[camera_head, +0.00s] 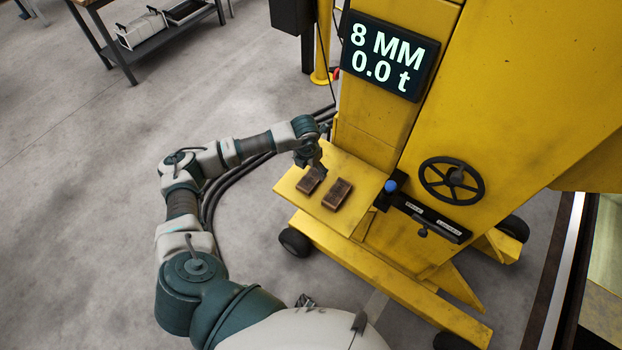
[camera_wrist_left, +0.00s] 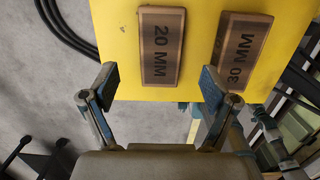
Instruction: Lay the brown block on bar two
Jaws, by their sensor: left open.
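Two brown blocks lie flat on the yellow shelf (camera_head: 352,224) of the yellow machine. In the left wrist view the block marked 20 MM (camera_wrist_left: 162,46) is ahead of the gap between my fingers, and the block marked 30 MM (camera_wrist_left: 239,53) is to its right. In the head view the left block (camera_head: 309,182) is partly under my gripper; the right block (camera_head: 337,194) is clear. My left gripper (camera_wrist_left: 160,83) is open and empty, with a finger toward each side of the 20 MM block; it shows at the shelf's back edge (camera_head: 317,168). I cannot identify bar two.
A display (camera_head: 390,55) reads 8 MM and 0.0 t. A black handwheel (camera_head: 451,181) and a lever plate with a blue knob (camera_head: 391,186) are right of the shelf. Black cables (camera_head: 226,185) run on the floor beside it. A workbench (camera_head: 150,45) stands far left.

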